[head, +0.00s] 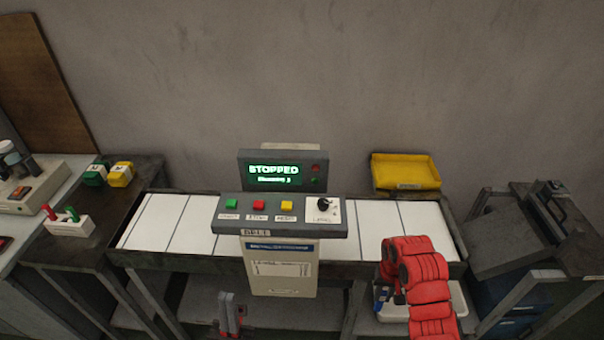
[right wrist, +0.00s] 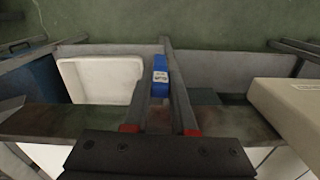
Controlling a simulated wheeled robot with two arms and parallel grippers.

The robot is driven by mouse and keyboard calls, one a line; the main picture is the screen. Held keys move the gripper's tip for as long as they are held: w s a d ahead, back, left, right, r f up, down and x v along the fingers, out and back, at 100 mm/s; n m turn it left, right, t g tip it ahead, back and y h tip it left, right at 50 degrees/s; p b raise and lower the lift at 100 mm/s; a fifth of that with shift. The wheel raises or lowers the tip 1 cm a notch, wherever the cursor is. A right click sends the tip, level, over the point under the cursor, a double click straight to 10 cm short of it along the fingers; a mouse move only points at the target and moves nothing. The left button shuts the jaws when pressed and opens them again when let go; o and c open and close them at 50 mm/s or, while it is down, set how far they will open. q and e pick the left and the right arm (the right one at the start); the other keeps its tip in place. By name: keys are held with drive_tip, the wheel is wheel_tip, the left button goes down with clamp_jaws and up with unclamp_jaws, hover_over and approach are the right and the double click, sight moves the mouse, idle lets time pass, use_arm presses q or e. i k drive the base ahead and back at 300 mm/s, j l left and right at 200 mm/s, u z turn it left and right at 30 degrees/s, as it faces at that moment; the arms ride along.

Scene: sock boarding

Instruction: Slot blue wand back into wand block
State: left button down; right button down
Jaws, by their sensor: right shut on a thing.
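The blue wand (right wrist: 159,80) shows in the right wrist view between the two fingers of my right gripper (right wrist: 160,100), which is shut on it. A label with dark print is on it. In the head view my red right arm hides most of that gripper, and a small blue patch shows beside it, too small to be sure of. The white wand block (head: 68,226) stands at the far left on a dark bench, with a red and a green handle upright in it. My left gripper (head: 229,303) is low in the middle, fingers close together, far from the block.
A conveyor (head: 178,222) with white slats spans the middle. Its control panel (head: 280,213) and a screen reading STOPPED stand above it. A yellow bin (head: 405,171) is at the back; green and yellow blocks (head: 108,174) sit left.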

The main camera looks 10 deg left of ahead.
sight(63, 225)
drive_tip(key=j+z, duration=0.1)
drive_tip(key=z, duration=0.35)
drive_tip(key=j+z, duration=0.1)
drive_tip(key=z, duration=0.4)
drive_tip(key=k+z, duration=0.1)
drive_tip(key=z, duration=0.35)
drive_tip(key=k+j+z, duration=0.1)
drive_tip(key=z, duration=0.35)
drive_tip(key=k+j+z, duration=0.15)
drive_tip(key=z, duration=0.3)
drive_tip(key=k+j+z, duration=0.1)
drive_tip(key=k+z, duration=0.15)
drive_tip(key=z, duration=0.2)
drive_tip(key=k+j+u, duration=0.15)
drive_tip(key=k, duration=0.65)
drive_tip(key=k+u, duration=0.15)
drive_tip(key=u, duration=0.25)
drive_tip(key=k+u, duration=0.1)
drive_tip(key=u, duration=0.3)
drive_tip(key=k+j+u, duration=0.1)
drive_tip(key=u, duration=0.25)
